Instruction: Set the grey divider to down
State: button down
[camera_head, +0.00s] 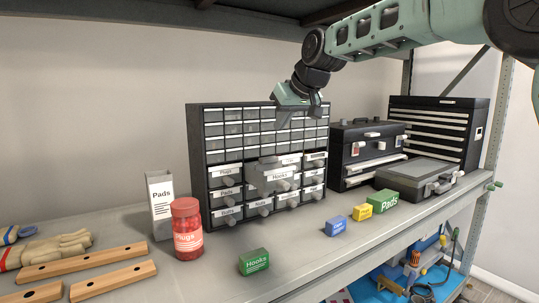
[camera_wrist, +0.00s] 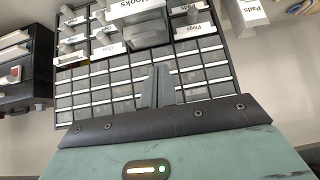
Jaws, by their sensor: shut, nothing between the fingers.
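The small-parts cabinet (camera_head: 194,140) stands on the shelf, a black frame with many small drawers. It fills the top of the wrist view (camera_wrist: 228,60). One drawer labelled Hooks (camera_head: 272,182) is pulled out from its front; it shows in the wrist view (camera_wrist: 148,36) as a grey, see-through box with a white label. I cannot pick out a grey divider for certain in either view. My gripper (camera_head: 316,110) is above and in front of the cabinet's upper rows. Its fingers (camera_wrist: 160,72) are together and empty, pointing toward the drawers, apart from the Hooks drawer.
A red Plugs jar (camera_head: 188,240), a white Pads box (camera_head: 160,205) and a green Hooks box (camera_head: 254,262) stand left and in front. Small blue, yellow and green boxes (camera_head: 385,202) lie right. Black toolboxes (camera_head: 350,140) stand beside the cabinet. An upper shelf (camera_head: 200,20) hangs overhead.

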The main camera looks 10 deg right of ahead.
jog(key=w+d+r, duration=0.2)
jog(key=p, duration=0.3)
send_over(270, 168)
jog(key=s, duration=0.2)
notch_tip(270, 168, down, 7)
jog(key=shift+t, duration=0.4)
jog(key=f, duration=0.4)
jog(key=shift+w+d+f+p, duration=0.15)
jog(key=shift+d+f+p, duration=0.1)
jog(key=shift+p, duration=0.15)
jog(key=shift+f+b, duration=1.35)
jog(key=shift+f, duration=0.8)
